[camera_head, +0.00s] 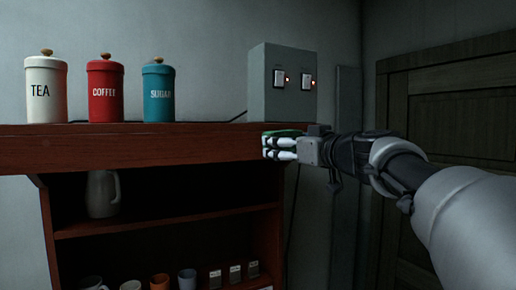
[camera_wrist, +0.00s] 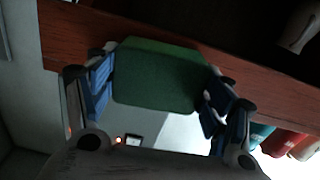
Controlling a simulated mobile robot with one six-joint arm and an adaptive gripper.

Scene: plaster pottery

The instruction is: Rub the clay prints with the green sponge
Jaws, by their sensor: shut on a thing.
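The green sponge (camera_wrist: 157,75) is between the two blue-padded fingers of my gripper (camera_head: 272,146), which is shut on it. In the head view only a thin green strip of the sponge (camera_head: 284,133) shows above the fingers. My gripper is at the right end of the wooden shelf top, in front of the grey switch box's lower part. I cannot make out any clay prints in either view.
The grey box (camera_head: 268,97) has two lit switches. Tea (camera_head: 46,95), coffee (camera_head: 105,95) and sugar (camera_head: 158,95) canisters stand on the shelf top (camera_head: 140,148). A jug (camera_head: 102,193) and several cups are below. A dark door (camera_head: 465,110) is at right.

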